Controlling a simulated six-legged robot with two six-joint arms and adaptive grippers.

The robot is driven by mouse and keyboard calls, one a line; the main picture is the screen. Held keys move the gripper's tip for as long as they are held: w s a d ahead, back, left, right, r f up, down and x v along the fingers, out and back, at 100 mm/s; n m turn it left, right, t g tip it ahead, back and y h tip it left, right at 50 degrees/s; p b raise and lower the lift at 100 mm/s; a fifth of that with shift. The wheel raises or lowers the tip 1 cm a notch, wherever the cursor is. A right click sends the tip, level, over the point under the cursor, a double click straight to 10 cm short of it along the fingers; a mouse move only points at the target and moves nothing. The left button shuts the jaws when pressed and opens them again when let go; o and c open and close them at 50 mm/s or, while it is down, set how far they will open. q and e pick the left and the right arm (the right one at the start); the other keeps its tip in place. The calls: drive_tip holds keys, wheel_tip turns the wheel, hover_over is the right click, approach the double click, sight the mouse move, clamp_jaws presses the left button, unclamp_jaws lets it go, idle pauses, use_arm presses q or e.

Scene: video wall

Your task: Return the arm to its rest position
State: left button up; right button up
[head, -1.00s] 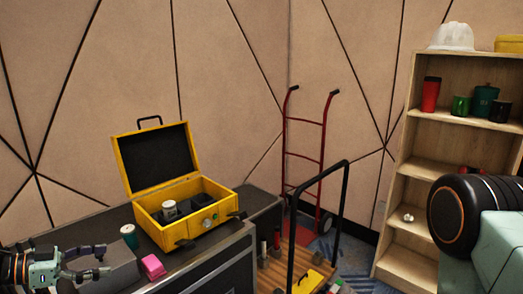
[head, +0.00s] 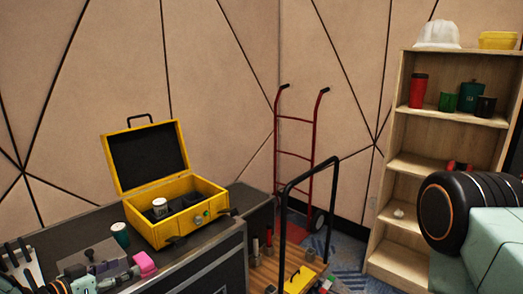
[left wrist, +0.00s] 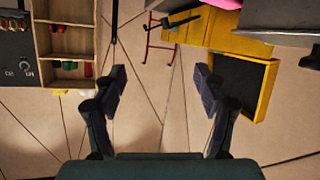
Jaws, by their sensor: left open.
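My left gripper (head: 108,268) is low at the left of the head view, over the dark case top and just left of the pink block (head: 146,264). It overlaps other things there, so its fingers are hard to make out. In the left wrist view, which is upside down, the gripper (left wrist: 160,84) has its two dark fingers wide apart with nothing between them. Only wall shows behind the gap. My right arm shows at the right edge of the head view, but its gripper is out of the picture.
An open yellow case (head: 182,222) holding a white-topped can stands on the dark flight case (head: 215,262); a green can (head: 120,235) is beside it. A red hand truck (head: 296,155), a trolley with a black handle (head: 311,167) and a wooden shelf (head: 405,165) stand to the right.

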use_arm(q)
drive_tip(key=s+d+f+n+g+y+b, duration=0.1)
drive_tip(key=s+d+f+n+g+y, duration=0.1)
drive_tip(key=s+d+f, duration=0.4)
drive_tip(key=s+d+f+n+g+y+b, duration=0.1)
drive_tip(key=s+d+f+n+g+b, duration=0.2)
drive_tip(key=f, duration=0.6)
drive_tip(key=s+d+f+g+y+b, duration=0.1)
drive_tip(key=s+f+g, duration=0.1)
drive_tip(key=s, duration=0.8)
drive_tip(key=s+d+f+m+g+y+b, duration=0.1)
drive_tip(key=s+d+f+g+b, duration=0.1)
drive_tip(key=s, duration=0.7)
drive_tip(key=s+d+f+g+y+b, duration=0.1)
drive_tip(key=s+f+g, duration=0.3)
drive_tip(key=s, duration=0.6)
drive_tip(key=shift+s+d+f+b, duration=0.25)
drive_tip(key=shift+s+f+b, duration=0.05)
drive_tip(key=shift+f, duration=0.4)
